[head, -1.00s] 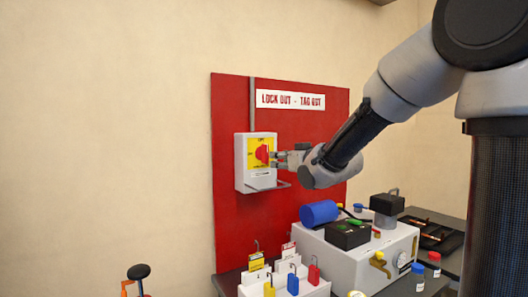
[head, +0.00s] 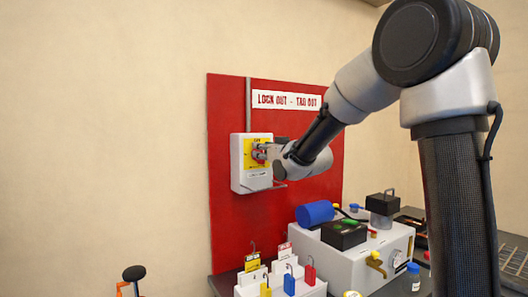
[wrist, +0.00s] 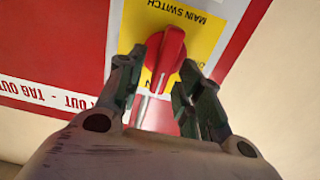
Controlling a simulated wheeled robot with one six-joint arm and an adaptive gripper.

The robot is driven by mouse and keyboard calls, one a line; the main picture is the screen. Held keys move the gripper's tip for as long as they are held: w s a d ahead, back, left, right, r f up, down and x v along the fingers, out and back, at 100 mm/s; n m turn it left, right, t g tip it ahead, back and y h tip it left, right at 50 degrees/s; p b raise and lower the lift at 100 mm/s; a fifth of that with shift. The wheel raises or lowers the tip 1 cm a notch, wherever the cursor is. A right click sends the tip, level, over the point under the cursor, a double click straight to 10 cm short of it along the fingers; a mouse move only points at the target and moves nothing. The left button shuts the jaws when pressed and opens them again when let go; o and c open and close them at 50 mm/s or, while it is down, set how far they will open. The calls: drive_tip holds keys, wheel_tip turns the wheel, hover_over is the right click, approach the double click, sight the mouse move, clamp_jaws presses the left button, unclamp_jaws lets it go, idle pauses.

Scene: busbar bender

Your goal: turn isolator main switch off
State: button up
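The isolator main switch is a light grey box (head: 238,178) with a yellow label, mounted on the red board. Its red rotary knob (wrist: 168,55) shows in the wrist view, its handle roughly upright and slightly tilted there. My gripper (wrist: 166,62) has one finger on each side of the knob, with the fingertips close to its sides. The fingers are parted; whether either touches the knob is unclear. In the head view my gripper (head: 263,152) reaches the switch face from the right and partly covers the knob.
The red lockout board (head: 225,230) carries a white sign (head: 287,100). Below stand a white holder (head: 300,291) with coloured padlocks and tags, and a grey case (head: 345,262) bearing a blue cylinder (head: 315,213) and a black box (head: 344,235). The wall left of the board is clear.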

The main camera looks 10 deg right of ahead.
clamp_jaws()
drive_tip(key=shift+n, duration=0.4)
drive_tip(key=n, duration=0.3)
drive_tip(key=shift+s+a+f+n, duration=0.1)
drive_tip(key=shift+s+a+n, duration=0.05)
drive_tip(key=shift+a+n, duration=0.15)
drive_tip(key=shift+s+a+f+n, duration=0.15)
drive_tip(key=shift+f+n, duration=0.15)
drive_tip(key=shift+n, duration=1.95)
drive_tip(key=shift+w+a+f+n, duration=0.1)
drive_tip(key=shift+a+f+n, duration=0.15)
drive_tip(key=shift+n, duration=1.95)
drive_tip(key=shift+s+a+f+n, duration=0.1)
drive_tip(key=shift+f+n, duration=0.2)
drive_tip(key=shift+n, duration=1.95)
